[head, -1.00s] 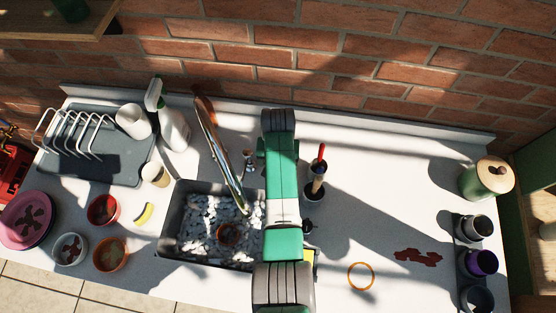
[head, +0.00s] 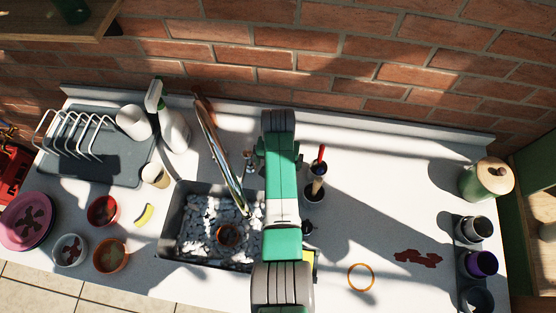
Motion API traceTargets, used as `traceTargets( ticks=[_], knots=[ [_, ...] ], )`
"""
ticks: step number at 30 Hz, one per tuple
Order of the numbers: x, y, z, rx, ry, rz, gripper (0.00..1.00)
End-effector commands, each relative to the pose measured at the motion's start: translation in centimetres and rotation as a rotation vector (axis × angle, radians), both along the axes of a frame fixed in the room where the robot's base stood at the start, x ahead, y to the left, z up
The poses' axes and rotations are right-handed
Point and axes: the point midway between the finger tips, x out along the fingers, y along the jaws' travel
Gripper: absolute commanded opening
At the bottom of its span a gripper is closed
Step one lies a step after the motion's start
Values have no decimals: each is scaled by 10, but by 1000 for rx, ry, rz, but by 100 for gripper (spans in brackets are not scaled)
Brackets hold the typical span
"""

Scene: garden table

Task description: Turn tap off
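The tap's long, shiny curved spout (head: 222,152) rises behind the sink and arches forward over it. A small chrome fitting (head: 249,161) stands on the counter just right of the spout; it may be the tap's handle, but its position is hard to read. The grey sink (head: 172,222) holds white foam or chunks and a small brown bowl (head: 228,236). I cannot tell whether water runs. My green and grey arm hangs over the sink's right side and hides what lies beneath. My gripper's fingers are not visible.
A cup with brushes (head: 314,192) stands close to my arm's right. A spray bottle (head: 174,130) and dish rack (head: 80,137) are at left, with bowls in front. An orange ring (head: 361,277) and red-brown stain (head: 418,258) lie right.

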Motion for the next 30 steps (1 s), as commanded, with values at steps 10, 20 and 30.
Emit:
traceTargets(
  ticks=[10,20,30],
  knots=[
    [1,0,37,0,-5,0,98],
    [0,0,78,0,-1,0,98],
    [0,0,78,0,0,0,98]
  ],
)
